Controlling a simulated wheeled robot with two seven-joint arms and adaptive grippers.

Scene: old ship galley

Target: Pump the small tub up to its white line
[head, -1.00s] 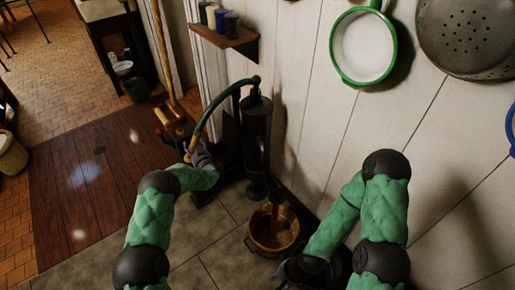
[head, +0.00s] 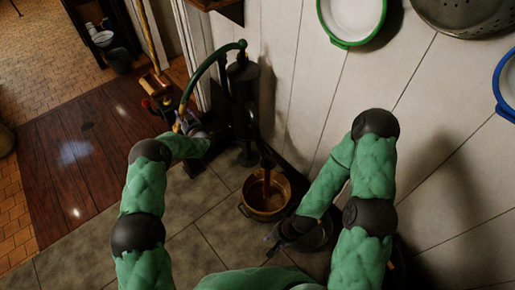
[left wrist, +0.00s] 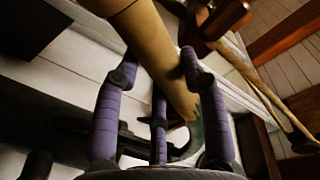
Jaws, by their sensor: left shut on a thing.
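The small tub (head: 247,208), brassy with side handles, stands on the floor under the spout of the dark hand pump (head: 243,95). A brownish stream (head: 267,181) seems to run from the spout into it. I cannot make out the white line or the level. The pump's curved green lever (head: 205,66) ends in a tan grip, low at the left. My left gripper (head: 183,124) is shut on this grip; the left wrist view shows the tan grip (left wrist: 158,55) between its purple fingers. My right gripper (head: 272,243) is low beside the tub, dark and partly hidden; its jaws are unclear.
A pale plank wall (head: 300,90) rises close behind the pump, with a green-rimmed pan (head: 352,20) and a colander (head: 470,12) hanging on it. Bare tiles (head: 195,235) lie left of the tub. A dark wooden floor panel (head: 80,150) is further left.

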